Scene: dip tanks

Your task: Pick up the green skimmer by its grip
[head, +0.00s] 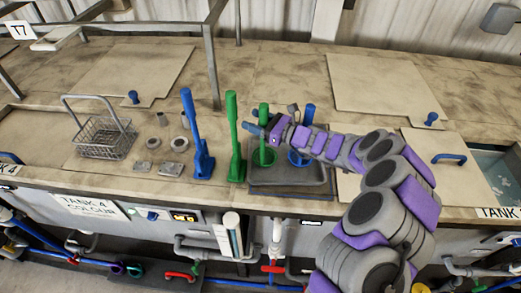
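A green tool with a round, ring-like head, which looks like the green skimmer (264,157), stands upright with its head at a dark grey tray (290,188). Its upright handle rises to the level of my gripper (258,129). My gripper reaches in from the right, and its tip overlaps the handle in the head view. I cannot tell whether it touches the handle or whether its fingers are open or shut.
A blue round-headed tool (300,158) stands at the tray, partly behind my arm. A blue long-handled tool (203,166) stands further left. A wire basket (103,139) and several small metal parts lie left. A metal post (211,65) rises behind. An open tank (495,170) is at right.

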